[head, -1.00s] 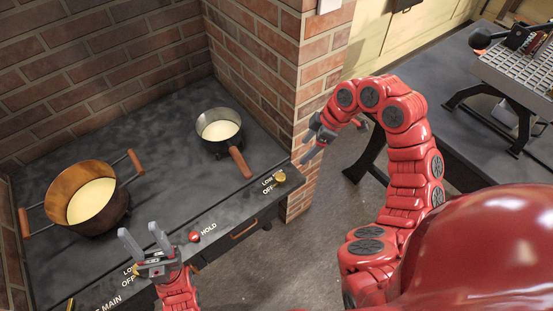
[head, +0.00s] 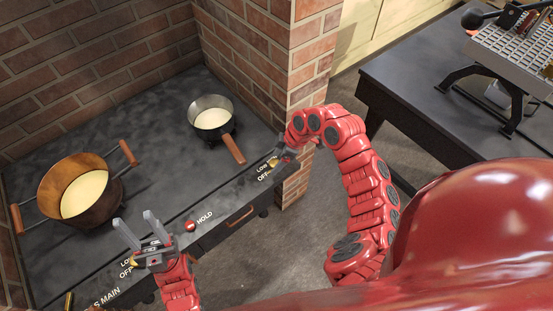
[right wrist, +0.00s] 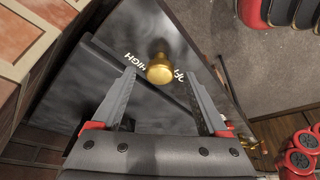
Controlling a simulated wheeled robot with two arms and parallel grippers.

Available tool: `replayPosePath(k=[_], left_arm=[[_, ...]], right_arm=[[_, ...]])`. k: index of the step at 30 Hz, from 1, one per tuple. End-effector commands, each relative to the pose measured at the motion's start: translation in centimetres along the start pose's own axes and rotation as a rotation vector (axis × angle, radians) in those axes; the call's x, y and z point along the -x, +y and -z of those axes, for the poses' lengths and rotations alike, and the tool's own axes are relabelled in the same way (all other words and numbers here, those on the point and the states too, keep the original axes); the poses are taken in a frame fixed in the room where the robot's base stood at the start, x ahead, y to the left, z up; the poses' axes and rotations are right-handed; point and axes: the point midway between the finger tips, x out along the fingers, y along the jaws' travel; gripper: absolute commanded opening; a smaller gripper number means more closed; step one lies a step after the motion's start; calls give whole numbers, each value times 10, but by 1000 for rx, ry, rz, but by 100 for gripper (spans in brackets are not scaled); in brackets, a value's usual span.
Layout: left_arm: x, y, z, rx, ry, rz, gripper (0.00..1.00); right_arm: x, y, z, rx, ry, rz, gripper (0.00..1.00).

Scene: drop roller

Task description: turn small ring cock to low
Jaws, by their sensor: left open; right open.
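The brass cock (head: 272,162) is on the right end of the stove's front strip, by LOW and OFF labels, in front of the small pan. In the right wrist view the round brass knob (right wrist: 160,68) sits between HIGH and OFF lettering. My right gripper (head: 278,158) is at this cock in the head view. In the right wrist view its two open fingers (right wrist: 161,75) lie on either side of the knob, with gaps on both sides. My left gripper (head: 134,219) is open and empty above the strip's left part, close to another LOW/OFF label.
A small pan (head: 212,118) with pale liquid has its wooden handle (head: 233,149) pointing towards the strip. A large two-handled pot (head: 82,192) stands at left. A red HOLD button (head: 190,225) lies between my grippers. A brick wall (head: 305,60) stands behind the right cock.

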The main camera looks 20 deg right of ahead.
Motion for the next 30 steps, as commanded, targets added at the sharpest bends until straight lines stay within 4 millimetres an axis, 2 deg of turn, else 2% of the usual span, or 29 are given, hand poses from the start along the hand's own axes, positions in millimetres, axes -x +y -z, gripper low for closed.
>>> replayPosePath(k=[11,24,30], left_arm=[[-1,0,0,0,0,0,50],[0,0,0,0,0,0,50],[-1,0,0,0,0,0,50]], right_arm=[[-7,1,0,1,0,-3,77],[-6,1,0,0,0,-3,0],[-6,1,0,-6,0,-6,0]])
